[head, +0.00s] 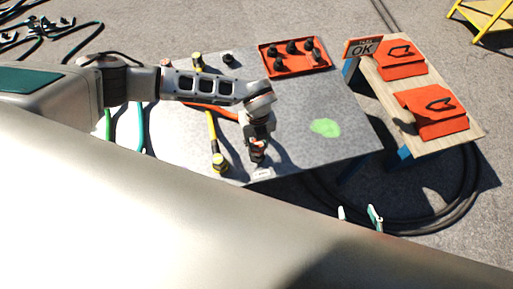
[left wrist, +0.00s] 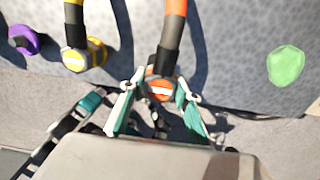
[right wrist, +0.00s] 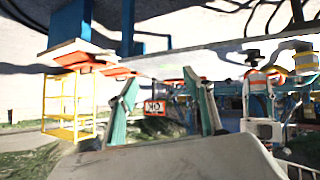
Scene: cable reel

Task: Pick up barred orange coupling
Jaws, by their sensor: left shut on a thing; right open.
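The barred orange coupling (left wrist: 160,91) has a white bar on its orange end face and sits on an orange cable with a black sleeve, in the left wrist view. My left gripper (left wrist: 156,98) has its teal fingers closed on either side of it. In the head view my left gripper (head: 258,158) is low at the front edge of the grey table (head: 340,100); the arm and gripper mostly hide the coupling there. I cannot tell whether the coupling touches the table. My right gripper (head: 359,215) is open and empty in front of the table; its fingers also show in the right wrist view (right wrist: 163,98).
A yellow coupling (head: 219,163) lies close left of my left gripper; a purple one (left wrist: 23,40) is further left. A red tray (head: 295,68) with black parts stands at the back. A bench (head: 450,135) with red cases is right. A green patch (head: 325,127) is bare.

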